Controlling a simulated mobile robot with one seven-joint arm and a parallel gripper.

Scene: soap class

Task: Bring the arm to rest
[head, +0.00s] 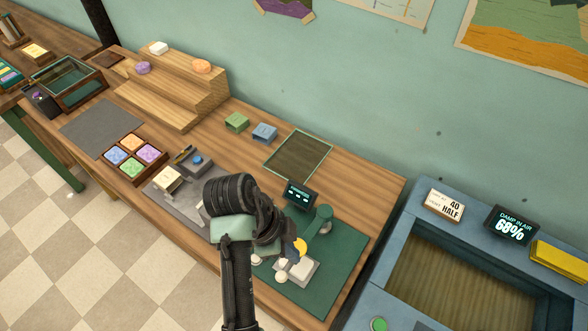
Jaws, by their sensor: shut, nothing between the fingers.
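My arm rises from the bottom middle of the head view, bent at a dark ribbed joint. My gripper (272,236) is at its end, dark and partly hidden behind my own arm, over the left part of the green mat (335,268). It is shut with nothing held. Its fingertips do not show clearly. A pale block with a yellow piece (300,246) above it stands just right of the gripper; I cannot tell whether they touch.
A green-armed device (322,218) and a small dark display (299,195) stand close by on the right. A tray of coloured soaps (136,158), wooden steps (170,85) and a framed dark panel (298,156) lie farther off. A blue basin (470,285) is at right. Open floor lies left.

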